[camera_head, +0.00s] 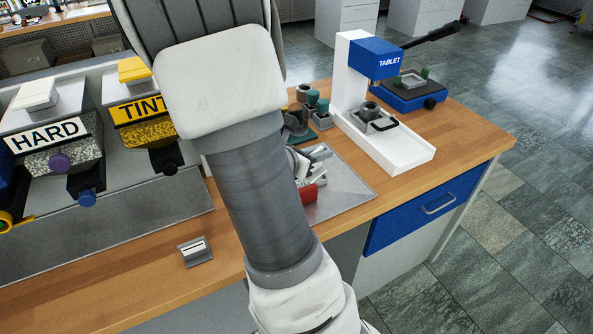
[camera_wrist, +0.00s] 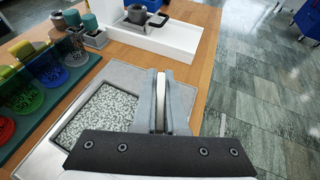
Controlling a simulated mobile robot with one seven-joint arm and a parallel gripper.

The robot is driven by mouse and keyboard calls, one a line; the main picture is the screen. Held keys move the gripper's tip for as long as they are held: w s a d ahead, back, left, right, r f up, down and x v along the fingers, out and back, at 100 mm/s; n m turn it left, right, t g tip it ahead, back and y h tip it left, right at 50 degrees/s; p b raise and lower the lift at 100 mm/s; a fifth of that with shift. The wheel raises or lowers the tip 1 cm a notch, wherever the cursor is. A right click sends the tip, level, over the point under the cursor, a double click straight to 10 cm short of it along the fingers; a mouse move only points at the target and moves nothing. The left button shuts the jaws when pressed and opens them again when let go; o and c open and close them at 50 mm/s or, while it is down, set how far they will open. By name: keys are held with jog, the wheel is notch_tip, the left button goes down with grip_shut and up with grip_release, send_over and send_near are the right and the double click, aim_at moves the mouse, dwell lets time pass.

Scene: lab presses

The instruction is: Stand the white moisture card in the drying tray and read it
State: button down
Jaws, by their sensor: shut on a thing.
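My gripper (camera_wrist: 160,78) is shut on a thin whitish card (camera_wrist: 161,88), seen edge-on and upright between the fingers in the wrist view. Its face is turned away, so I cannot read it. A flat grey metal tray (camera_wrist: 73,93) with a bed of grey speckled granules lies below and left of the fingers. The fingers are over the tray's right side; I cannot tell whether the card touches it. In the head view the tray (camera_head: 352,187) is partly hidden behind my arm, and my gripper (camera_head: 318,157) shows only in part.
A white TABLET press (camera_head: 352,80) stands behind the tray. HARD (camera_head: 50,135) and TINT (camera_head: 140,108) dispensers stand left. A small grey slotted block (camera_head: 195,252) sits near the front edge.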

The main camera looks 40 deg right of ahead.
jog(key=w+d+f, duration=0.1)
jog(key=w+f, duration=0.1)
jog(key=w, duration=0.1)
jog(key=w+d+f, duration=0.1)
jog(key=w+f, duration=0.1)
jog(key=w, duration=0.2)
jog(key=w+d+f, duration=0.1)
jog(key=w+f, duration=0.1)
jog(key=w, duration=0.1)
jog(key=shift+w+d+f, duration=0.15)
jog(key=shift+w+f, duration=0.2)
jog(key=shift+f, duration=0.05)
jog(key=shift+f+b, duration=0.55)
jog(key=shift+f, duration=1.45)
jog(key=shift+f, duration=0.1)
jog(key=shift+f+b, duration=0.2)
jog(key=shift+b, duration=0.1)
jog(key=c, duration=1)
grip_release()
jog(key=shift+r, duration=0.15)
jog(key=shift+r, duration=0.1)
